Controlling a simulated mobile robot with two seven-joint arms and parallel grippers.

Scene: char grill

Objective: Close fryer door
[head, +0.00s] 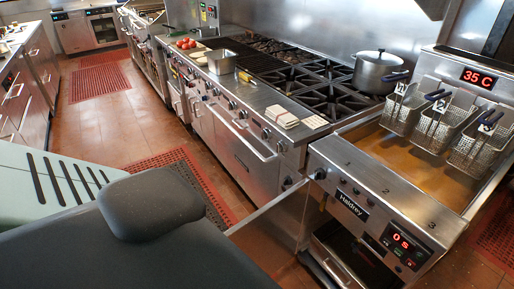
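The fryer (355,205) stands at the right, with "Haidrey" and a red "0 s" display on its front panel. Below the panel, a dark opening (345,240) shows in the cabinet. A thin pale panel (268,207) sticks out from the fryer's left front corner into the aisle; it looks like the fryer door standing open, seen nearly edge-on. A metal bar or handle (337,272) shows low at the front, partly cut off by the frame. Neither of my grippers is in view.
Several wire baskets (440,125) hang over the fryer's oil. A range (290,85) with a lidded pot (378,72) stands left of it. Red floor mats (180,165) lie in the aisle. My own body covers the lower left.

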